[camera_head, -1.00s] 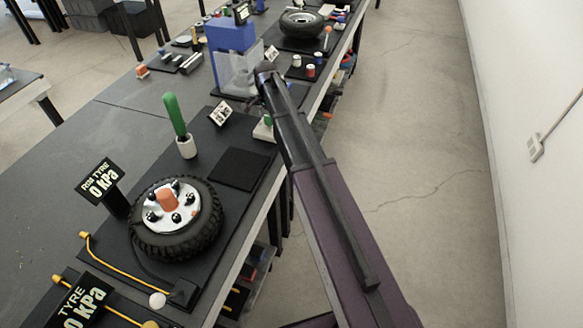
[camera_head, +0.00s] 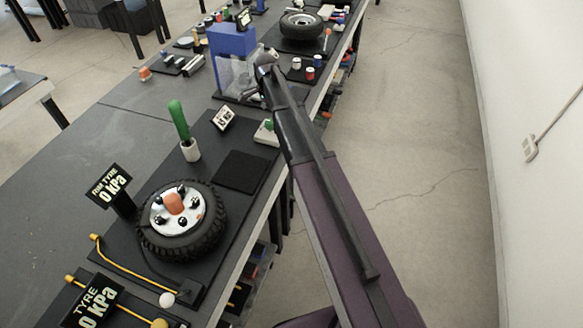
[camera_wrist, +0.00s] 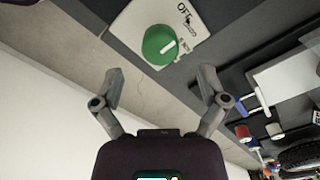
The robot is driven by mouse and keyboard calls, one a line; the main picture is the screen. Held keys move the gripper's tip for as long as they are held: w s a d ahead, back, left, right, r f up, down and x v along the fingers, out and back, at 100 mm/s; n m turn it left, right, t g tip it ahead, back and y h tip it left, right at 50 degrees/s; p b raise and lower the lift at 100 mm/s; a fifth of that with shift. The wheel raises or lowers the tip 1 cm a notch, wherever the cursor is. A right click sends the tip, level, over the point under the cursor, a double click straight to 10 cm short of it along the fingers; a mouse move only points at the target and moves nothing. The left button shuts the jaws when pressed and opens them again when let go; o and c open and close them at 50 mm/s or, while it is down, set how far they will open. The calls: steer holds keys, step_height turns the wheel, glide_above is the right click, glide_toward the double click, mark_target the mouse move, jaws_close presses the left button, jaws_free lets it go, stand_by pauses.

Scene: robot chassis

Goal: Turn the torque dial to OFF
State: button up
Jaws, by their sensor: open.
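The torque dial is a round green knob (camera_wrist: 160,45) with a white pointer mark, on a pale plate (camera_wrist: 128,27) lettered "OFF" near its upper right edge, in the wrist view. The pointer is not aimed straight at the "OFF" lettering. In the head view the pale dial plate (camera_head: 264,137) sits at the bench's right edge, partly behind my arm. My gripper (camera_wrist: 158,85) is open and empty in the wrist view, its fingers apart below the knob in the picture and not touching it. In the head view the gripper's fingers are hard to make out.
A green-handled tool (camera_head: 179,121) stands in a white cup left of the dial. A blue block with a clear box (camera_head: 232,40) stands beyond. Open floor (camera_head: 420,130) lies to the right.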

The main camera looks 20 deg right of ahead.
mark_target(269, 121)
steer(key=shift+r+p, duration=4.1)
steer(key=shift+r, duration=0.35)
steer(key=s+f+n+b, duration=0.4)
steer(key=s+n, duration=0.3)
steer(key=s, duration=0.7)
steer(key=s+f+n+b, duration=0.5)
steer(key=s+n, duration=0.3)
steer(key=s, duration=0.7)
steer(key=shift+s, duration=0.15)
